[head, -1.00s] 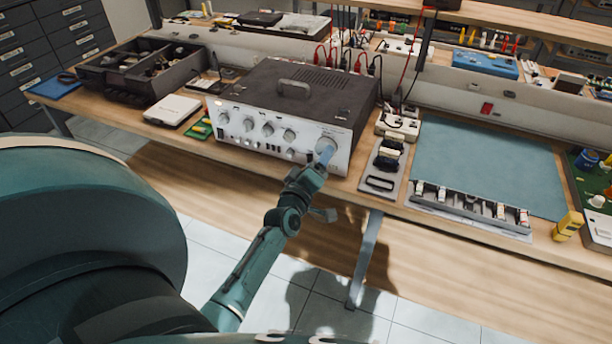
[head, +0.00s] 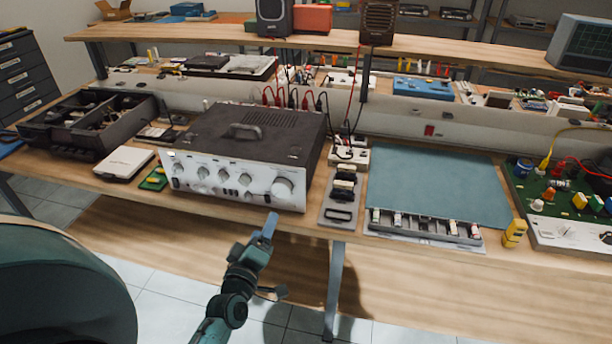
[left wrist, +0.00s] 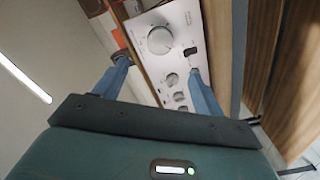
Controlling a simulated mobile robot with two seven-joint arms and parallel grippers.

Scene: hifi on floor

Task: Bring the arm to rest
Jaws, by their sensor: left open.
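My left gripper (head: 270,224) is in front of the bench edge, just below the right end of the hi-fi amplifier (head: 245,150). It is apart from the amplifier and holds nothing. In the left wrist view its two blue fingers (left wrist: 158,80) stand wide apart. The silver front panel with its large volume knob (left wrist: 160,40) shows between and beyond them. The same large knob (head: 283,188) is at the right of the panel in the head view. My right gripper is not in view.
The amplifier stands on a wooden workbench (head: 300,228). A dark parts tray (head: 62,143) is at its left, a blue-green mat (head: 430,185) at its right. A yellow device (head: 514,233) stands near the front edge. A bench leg (head: 335,285) is right of my arm; open floor lies below.

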